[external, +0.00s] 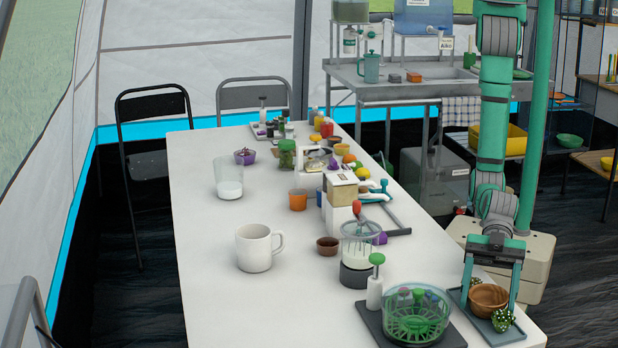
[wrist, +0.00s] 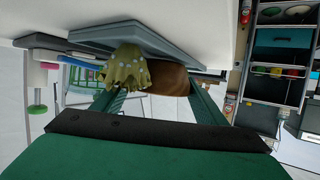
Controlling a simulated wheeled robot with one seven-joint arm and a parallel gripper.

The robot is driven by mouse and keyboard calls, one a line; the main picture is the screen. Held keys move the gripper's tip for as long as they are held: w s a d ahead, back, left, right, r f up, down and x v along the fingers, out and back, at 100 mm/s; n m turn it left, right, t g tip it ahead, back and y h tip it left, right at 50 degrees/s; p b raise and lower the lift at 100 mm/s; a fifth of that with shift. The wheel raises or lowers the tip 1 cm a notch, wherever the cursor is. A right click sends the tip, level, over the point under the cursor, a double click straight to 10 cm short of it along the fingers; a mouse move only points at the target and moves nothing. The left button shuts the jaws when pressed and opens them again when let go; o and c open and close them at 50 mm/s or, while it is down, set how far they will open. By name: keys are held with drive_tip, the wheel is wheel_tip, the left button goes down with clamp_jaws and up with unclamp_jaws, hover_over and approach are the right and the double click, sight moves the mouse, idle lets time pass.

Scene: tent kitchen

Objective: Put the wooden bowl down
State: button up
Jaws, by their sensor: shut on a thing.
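The wooden bowl (external: 488,299) is small and brown, at the near right corner of the white table in the external view. It also shows in the wrist view (wrist: 168,78), partly hidden by a green spotted item. My gripper (external: 490,300) points down, with its fingers on either side of the bowl, shut on it. My gripper's fingers also reach toward the bowl in the wrist view (wrist: 160,88). The bowl is upright over a dark grey tray (external: 512,336). I cannot tell whether its base touches the tray.
A green spotted item (external: 502,320) sits in front of the bowl, close to my right finger. A clear green spinner bowl (external: 415,312) stands just left. A white mug (external: 257,248) is farther left. The table's left side is mostly clear; its right edge is close.

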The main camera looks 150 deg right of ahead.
drive_tip(key=shift+f, duration=0.15)
drive_tip(key=o, duration=1.1)
drive_tip(key=shift+f, duration=0.1)
drive_tip(key=shift+o, duration=0.2)
drive_tip(key=shift+r, duration=0.2)
drive_tip(key=v, duration=1.2)
